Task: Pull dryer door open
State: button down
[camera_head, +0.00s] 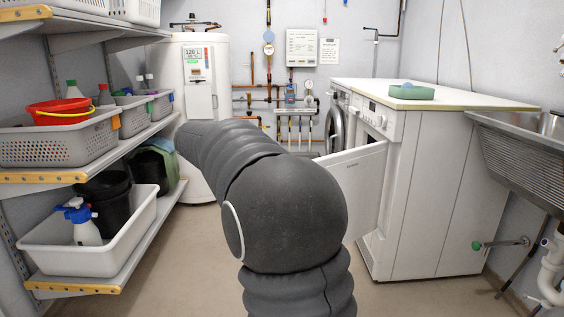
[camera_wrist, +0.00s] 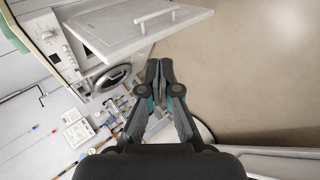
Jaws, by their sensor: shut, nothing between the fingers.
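The white dryer door (camera_head: 352,185) stands partly open, swung out to the left from the front of the white dryer (camera_head: 415,200). In the wrist view the door (camera_wrist: 120,28) is at the top, with a white bar handle (camera_wrist: 155,17) near its outer part. My gripper (camera_wrist: 159,64) is shut and empty, just below the door's edge in that picture and not on the handle. In the head view my dark arm hides my gripper and covers part of the door's left side.
A machine with a round door (camera_head: 336,127) stands behind the dryer. A green tub (camera_head: 411,92) sits on the worktop (camera_head: 450,98). Shelves with baskets (camera_head: 70,145) line the left, a metal sink (camera_head: 530,150) the right. Floor (camera_head: 190,260) is clear between.

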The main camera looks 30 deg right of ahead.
jog(key=w+d+f+m+g+h+p, duration=0.1)
jog(key=w+d+g+h, duration=0.1)
jog(key=w+d+h, duration=0.5)
jog(key=w+d+f+m+g+h+p, duration=0.1)
jog(key=w+d+f+m+g+p, duration=0.3)
jog(key=w, duration=0.6)
jog(key=s+d+r+n+t+b, duration=0.1)
jog(key=s+d+r+n+b, duration=0.1)
jog(key=s+d, duration=0.4)
jog(key=shift+w+b+x, duration=0.55)
jog(key=shift+b+x, duration=0.2)
jog(key=shift+x, duration=1.65)
jog(key=shift+s+d, duration=0.1)
